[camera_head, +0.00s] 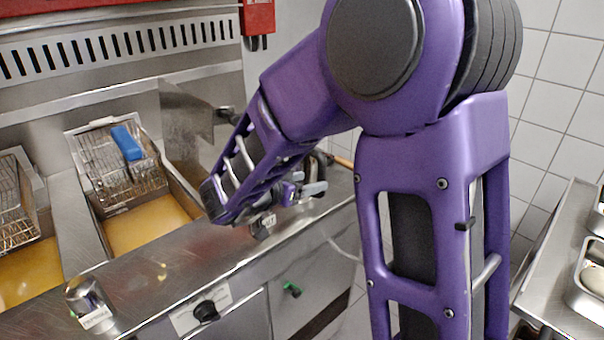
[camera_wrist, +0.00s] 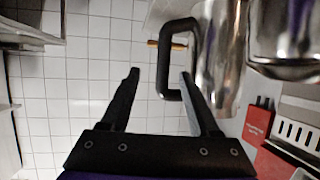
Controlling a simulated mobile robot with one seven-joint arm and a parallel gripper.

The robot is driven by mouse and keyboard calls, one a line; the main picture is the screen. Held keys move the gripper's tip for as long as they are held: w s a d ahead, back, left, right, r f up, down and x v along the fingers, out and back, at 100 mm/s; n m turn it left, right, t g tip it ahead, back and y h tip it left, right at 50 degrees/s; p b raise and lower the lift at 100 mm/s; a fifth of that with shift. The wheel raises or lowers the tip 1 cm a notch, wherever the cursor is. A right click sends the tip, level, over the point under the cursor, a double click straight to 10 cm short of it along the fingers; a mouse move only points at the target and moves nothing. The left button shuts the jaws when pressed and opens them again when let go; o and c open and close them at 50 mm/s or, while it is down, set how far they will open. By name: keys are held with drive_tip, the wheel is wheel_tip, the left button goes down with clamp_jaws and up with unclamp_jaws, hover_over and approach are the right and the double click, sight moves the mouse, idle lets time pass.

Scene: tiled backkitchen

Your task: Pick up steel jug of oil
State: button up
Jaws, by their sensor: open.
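A steel jug (camera_wrist: 217,60) with a black loop handle (camera_wrist: 165,65) shows in the upper right of the wrist view. My gripper (camera_wrist: 160,74) is open. Its right finger overlaps the handle in the picture, and the handle's outer bar lies in the gap between the fingers. I cannot tell whether the finger touches the handle. Nothing is clamped. The jug's contents are not visible. In the head view my arm reaches over the steel counter and hides most of the jug and gripper.
A second steel vessel (camera_wrist: 285,68) stands close beside the jug. Fryer baskets (camera_head: 120,165) sit over yellow oil at left. A labelled steel shaker (camera_head: 88,303) stands on the front counter. A steel table (camera_head: 545,270) with food pans is at right.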

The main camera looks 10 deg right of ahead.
sight(318, 177)
drive_tip(key=x, duration=0.2)
drive_tip(key=shift+w+d+f, duration=0.15)
drive_tip(key=shift+w, duration=0.05)
drive_tip(key=x, duration=0.2)
drive_tip(key=b+x, duration=0.1)
drive_tip(key=x, duration=0.2)
drive_tip(key=shift+w+f, duration=0.15)
drive_tip(key=shift+f, duration=0.1)
drive_tip(key=shift+a, duration=0.2)
clamp_jaws()
idle(0.8)
drive_tip(key=shift+r, duration=0.25)
